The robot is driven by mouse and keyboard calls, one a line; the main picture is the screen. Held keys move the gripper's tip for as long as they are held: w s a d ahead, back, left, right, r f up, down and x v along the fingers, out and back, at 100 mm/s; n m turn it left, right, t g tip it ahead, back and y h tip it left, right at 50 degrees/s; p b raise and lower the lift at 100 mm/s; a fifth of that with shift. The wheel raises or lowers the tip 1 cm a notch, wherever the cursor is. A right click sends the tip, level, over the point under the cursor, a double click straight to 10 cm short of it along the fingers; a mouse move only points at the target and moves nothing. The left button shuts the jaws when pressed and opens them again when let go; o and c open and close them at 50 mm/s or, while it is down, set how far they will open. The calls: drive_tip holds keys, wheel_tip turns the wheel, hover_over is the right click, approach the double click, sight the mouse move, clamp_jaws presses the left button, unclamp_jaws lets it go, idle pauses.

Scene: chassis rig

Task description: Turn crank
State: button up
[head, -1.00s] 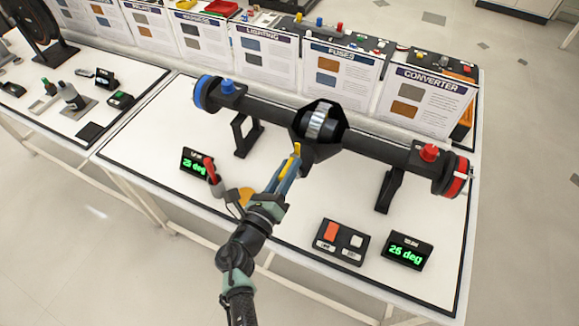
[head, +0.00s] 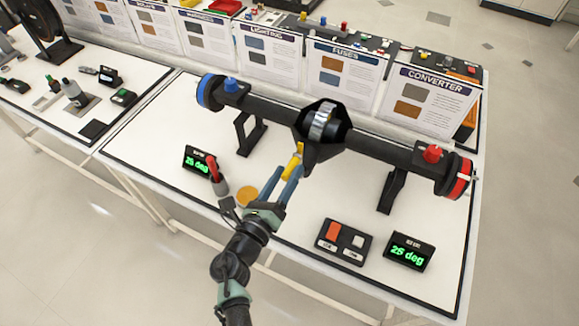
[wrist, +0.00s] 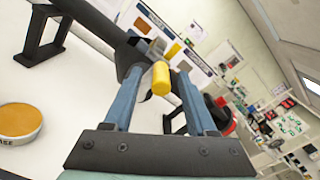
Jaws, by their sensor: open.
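The crank's yellow handle (head: 294,161) hangs just below the dark centre housing of the axle (head: 322,128). My gripper (head: 284,172) is open, its two blue fingers spread apart near the handle. In the wrist view the yellow handle (wrist: 161,78) appears in the gap between the fingertips (wrist: 159,72), with space on both sides and no visible grip. The crank's arm is mostly hidden. Two dark displays, the left one (head: 200,160) and the right one (head: 408,251), show green digits that look like 25 or 26 deg.
A switch box (head: 343,242) lies at the right front. Axle stands (head: 391,191) rise from the white table (head: 150,148). Printed cards (head: 344,77) line the back.

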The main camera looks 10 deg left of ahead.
drive_tip(key=v, duration=1)
drive_tip(key=shift+s+a+b, duration=0.15)
drive_tip(key=shift+s+b, duration=0.2)
drive_tip(key=shift+r, duration=0.1)
